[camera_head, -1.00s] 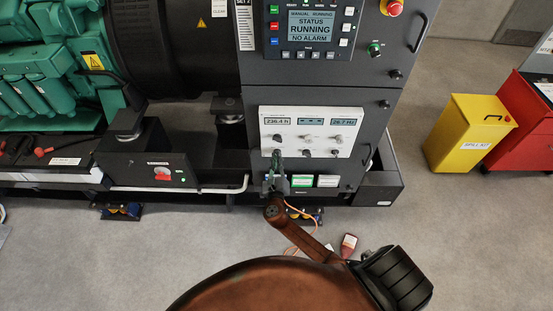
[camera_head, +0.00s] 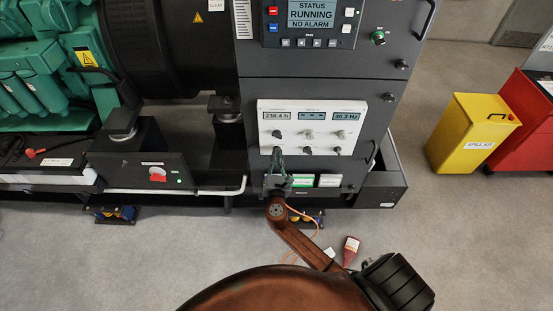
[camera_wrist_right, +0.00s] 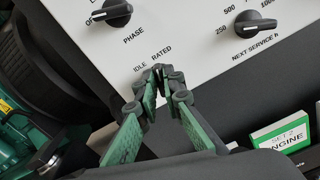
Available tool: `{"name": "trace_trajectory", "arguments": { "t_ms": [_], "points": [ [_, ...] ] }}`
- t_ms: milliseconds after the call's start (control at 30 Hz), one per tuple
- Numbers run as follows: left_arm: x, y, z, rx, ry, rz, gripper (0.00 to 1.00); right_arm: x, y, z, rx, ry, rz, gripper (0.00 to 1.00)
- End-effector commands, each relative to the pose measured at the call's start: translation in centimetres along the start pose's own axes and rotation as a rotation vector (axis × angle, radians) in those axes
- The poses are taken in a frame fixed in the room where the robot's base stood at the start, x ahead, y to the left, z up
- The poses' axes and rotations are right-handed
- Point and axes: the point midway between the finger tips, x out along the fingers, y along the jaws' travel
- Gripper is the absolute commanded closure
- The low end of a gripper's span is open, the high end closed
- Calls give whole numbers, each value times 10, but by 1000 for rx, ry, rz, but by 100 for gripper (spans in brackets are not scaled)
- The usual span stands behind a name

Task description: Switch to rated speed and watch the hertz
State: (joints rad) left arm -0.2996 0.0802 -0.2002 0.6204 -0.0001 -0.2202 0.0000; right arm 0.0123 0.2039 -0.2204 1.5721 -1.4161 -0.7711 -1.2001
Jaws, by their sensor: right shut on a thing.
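The white instrument panel (camera_head: 312,127) on the grey genset cabinet has several black knobs and small displays. Its right display (camera_head: 345,116) reads about 30.3 Hz; its left display (camera_head: 277,115) reads about 236.4 h. My right gripper (camera_head: 277,152) is at the panel's lower left. In the right wrist view its green-padded fingers (camera_wrist_right: 161,72) are closed together just below the IDLE / RATED label (camera_wrist_right: 152,60). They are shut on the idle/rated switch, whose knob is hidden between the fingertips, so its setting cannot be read. My left gripper is out of view.
The controller screen (camera_head: 312,15) above reads RUNNING, NO ALARM. Beside my gripper are green and white label plates (camera_head: 302,181). A red handheld item (camera_head: 351,246) lies on the floor. A yellow spill kit bin (camera_head: 470,134) and red cabinet (camera_head: 521,130) stand right, across open floor.

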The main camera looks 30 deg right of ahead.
Motion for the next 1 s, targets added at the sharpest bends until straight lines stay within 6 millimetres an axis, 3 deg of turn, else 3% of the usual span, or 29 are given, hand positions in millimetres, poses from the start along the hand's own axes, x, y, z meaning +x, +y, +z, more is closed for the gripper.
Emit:
{"name": "trace_trajectory", "arguments": {
  "t_ms": [400,967,1000],
  "points": [
    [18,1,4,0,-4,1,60,-1,-1,-2,199,3,1,100],
    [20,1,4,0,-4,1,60,-1,-1,-2,232,4,0,100],
    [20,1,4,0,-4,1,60,-1,-1,-2,232,4,0,91]
  ]
}}
